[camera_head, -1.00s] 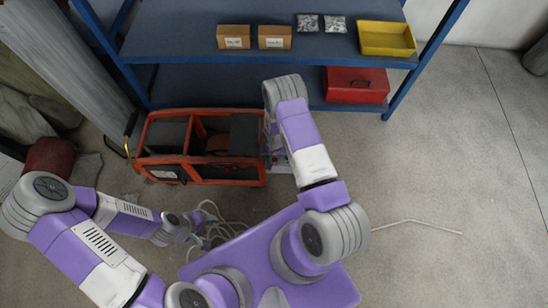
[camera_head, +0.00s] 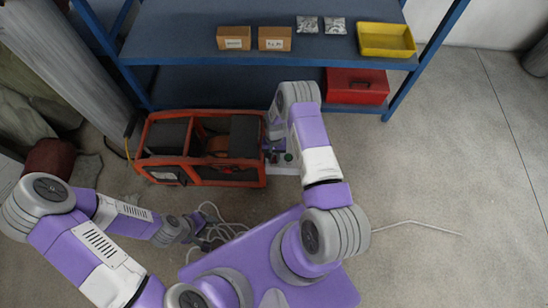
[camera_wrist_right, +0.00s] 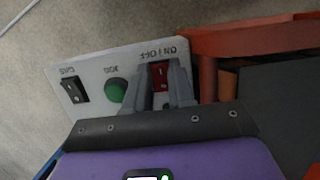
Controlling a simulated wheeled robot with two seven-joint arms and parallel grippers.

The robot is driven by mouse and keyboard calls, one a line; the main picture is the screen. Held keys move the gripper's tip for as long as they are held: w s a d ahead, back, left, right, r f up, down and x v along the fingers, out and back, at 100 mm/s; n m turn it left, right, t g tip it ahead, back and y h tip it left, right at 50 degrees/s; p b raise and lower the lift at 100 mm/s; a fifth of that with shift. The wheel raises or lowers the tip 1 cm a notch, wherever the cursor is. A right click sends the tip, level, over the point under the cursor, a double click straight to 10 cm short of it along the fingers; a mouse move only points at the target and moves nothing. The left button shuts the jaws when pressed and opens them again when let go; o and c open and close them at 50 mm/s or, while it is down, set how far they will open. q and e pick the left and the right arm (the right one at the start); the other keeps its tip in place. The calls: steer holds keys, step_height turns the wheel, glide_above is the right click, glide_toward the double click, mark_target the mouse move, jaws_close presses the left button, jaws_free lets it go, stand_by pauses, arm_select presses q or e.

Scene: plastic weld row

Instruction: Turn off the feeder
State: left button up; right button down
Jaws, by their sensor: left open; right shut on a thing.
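The feeder appears to be the orange-framed machine (camera_head: 200,182) on the floor before the shelf. Its pale control panel (camera_head: 284,168) is on its right side, partly hidden by my right arm. In the right wrist view the panel (camera_wrist_right: 125,58) carries a black rocker switch (camera_wrist_right: 73,90), a green button (camera_wrist_right: 115,90) and a red rocker switch (camera_wrist_right: 160,75). My right gripper (camera_wrist_right: 163,68) has its fingers on either side of the red switch, shut on it. The switch's lower part is hidden by the fingers. My left gripper (camera_head: 195,224) is open, low near loose cables.
A blue shelf (camera_head: 180,40) stands behind the machine, with two cardboard boxes (camera_head: 255,38), a yellow tray (camera_head: 386,52) and a red toolbox (camera_head: 357,86). Pale cables (camera_head: 225,228) lie on the floor in front. The floor at right is mostly clear.

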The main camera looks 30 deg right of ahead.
stand_by(0.3)
steer(key=c, duration=1)
jaws_free()
steer(key=shift+o, duration=0.2)
steer(key=p+v, duration=0.2)
steer(key=v, duration=0.5)
steer(key=shift+r+p, duration=0.25)
steer(key=shift+p, duration=0.05)
steer(key=shift+w+d, duration=0.1)
steer(key=s+a+r+n+t+y+p, duration=0.2)
steer(key=s+a+r+p, duration=0.5)
steer(key=s+a+r, duration=0.7)
steer(key=s+a+n+t, duration=0.1)
steer(key=s+a, duration=0.2)
steer(key=shift+r+n+y, duration=0.25)
steer(key=shift+n+y, duration=0.05)
steer(key=shift+y, duration=0.1)
